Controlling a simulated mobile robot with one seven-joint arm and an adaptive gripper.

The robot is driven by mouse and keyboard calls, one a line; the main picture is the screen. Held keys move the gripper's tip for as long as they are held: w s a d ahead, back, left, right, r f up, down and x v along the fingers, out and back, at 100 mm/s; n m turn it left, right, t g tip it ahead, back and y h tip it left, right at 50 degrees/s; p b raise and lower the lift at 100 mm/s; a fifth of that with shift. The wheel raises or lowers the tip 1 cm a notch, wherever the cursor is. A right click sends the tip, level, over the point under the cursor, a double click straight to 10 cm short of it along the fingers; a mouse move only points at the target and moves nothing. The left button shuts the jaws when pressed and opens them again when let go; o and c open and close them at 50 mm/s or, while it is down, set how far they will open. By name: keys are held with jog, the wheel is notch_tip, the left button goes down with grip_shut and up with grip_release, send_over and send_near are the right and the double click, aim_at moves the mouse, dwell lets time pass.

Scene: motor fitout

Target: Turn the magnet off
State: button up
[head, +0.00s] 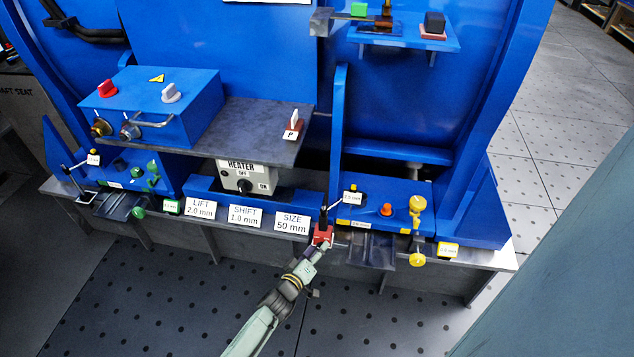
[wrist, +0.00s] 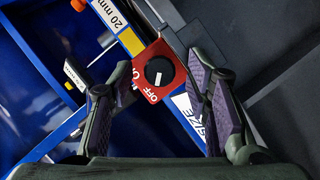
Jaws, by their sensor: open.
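The magnet is a small red block (wrist: 150,58) with a round black knob (wrist: 159,70) and white OFF and ON lettering, seen between the fingers in the wrist view. A short white mark shows on the knob; I cannot tell for sure which word it points to. In the head view the red block (head: 322,235) sits at the front edge of the blue bench, right of the SIZE sign. My gripper (wrist: 158,80) is open, its two purple-padded fingers on either side of the block, apart from it and holding nothing. In the head view my gripper (head: 320,246) partly covers the block.
A thin rod indicator with a white tag (head: 352,198) stands just right of the block. Yellow knobs (head: 417,203) and an orange knob (head: 386,210) are further right. The SIZE sign (head: 292,222) is close on the left. The floor in front is clear.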

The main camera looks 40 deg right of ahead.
jog(key=shift+c, duration=0.3)
grip_shut()
